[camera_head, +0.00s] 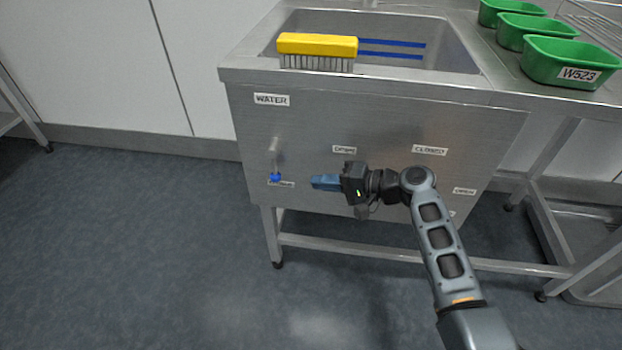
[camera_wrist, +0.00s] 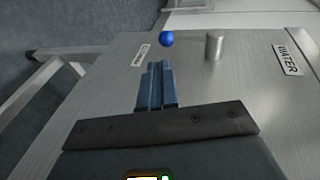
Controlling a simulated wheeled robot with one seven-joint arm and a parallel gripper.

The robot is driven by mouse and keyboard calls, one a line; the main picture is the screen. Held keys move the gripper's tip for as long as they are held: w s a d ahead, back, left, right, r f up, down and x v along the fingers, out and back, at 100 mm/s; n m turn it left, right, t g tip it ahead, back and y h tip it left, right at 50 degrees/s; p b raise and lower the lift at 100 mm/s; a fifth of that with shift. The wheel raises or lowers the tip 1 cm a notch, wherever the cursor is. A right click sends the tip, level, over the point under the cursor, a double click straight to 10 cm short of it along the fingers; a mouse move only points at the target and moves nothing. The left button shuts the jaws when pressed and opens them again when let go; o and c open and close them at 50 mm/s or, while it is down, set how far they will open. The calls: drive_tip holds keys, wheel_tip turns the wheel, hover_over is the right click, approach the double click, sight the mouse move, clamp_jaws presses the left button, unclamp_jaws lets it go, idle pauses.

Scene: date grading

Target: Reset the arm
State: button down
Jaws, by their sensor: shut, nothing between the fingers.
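My gripper (camera_head: 314,182) is shut and empty, its blue fingers pointing left in the head view. It is held in front of the steel sink's front panel (camera_head: 330,120). In the wrist view the two blue fingertips (camera_wrist: 159,66) lie together. A blue ball-shaped knob (camera_head: 275,177) sits below a short metal cylinder on the panel, left of my fingertips and apart from them. The knob also shows in the wrist view (camera_wrist: 166,39), just beyond the fingertips, beside the metal cylinder (camera_wrist: 214,46).
A yellow brush (camera_head: 317,45) with bristles down rests at the basin's front edge. Green tubs (camera_head: 567,63) stand on the counter at right, one labelled W523. A "WATER" label (camera_head: 271,100) is on the panel. Steel legs and a crossbar stand below. The floor at left is clear.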

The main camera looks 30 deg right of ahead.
drive_tip(key=f+v, duration=0.1)
drive_tip(key=v, duration=0.5)
drive_tip(key=s+a+f+h+p, duration=0.4)
drive_tip(key=s+f, duration=0.3)
drive_tip(key=s, duration=0.4)
drive_tip(key=s+a+r+n+h+p, duration=0.1)
drive_tip(key=s+h, duration=0.3)
drive_tip(key=s, duration=0.8)
drive_tip(key=s+a+r+n+t+p, duration=0.1)
drive_tip(key=s+r+n, duration=0.1)
drive_tip(key=s+r, duration=0.4)
drive_tip(key=s+a+r+n+t+h+p, duration=0.1)
drive_tip(key=s+r, duration=0.5)
drive_tip(key=r, duration=0.7)
drive_tip(key=s+a+r+n+t+h+p, duration=0.1)
drive_tip(key=s+r+n+t+p, duration=0.1)
drive_tip(key=s+r, duration=0.5)
wheel_tip(320, 180, up, 2)
drive_tip(key=n+p, duration=0.1)
drive_tip(key=n, duration=0.1)
drive_tip(key=shift+a+r+n, duration=0.2)
drive_tip(key=shift+a+n, duration=0.1)
drive_tip(key=shift+n, duration=0.1)
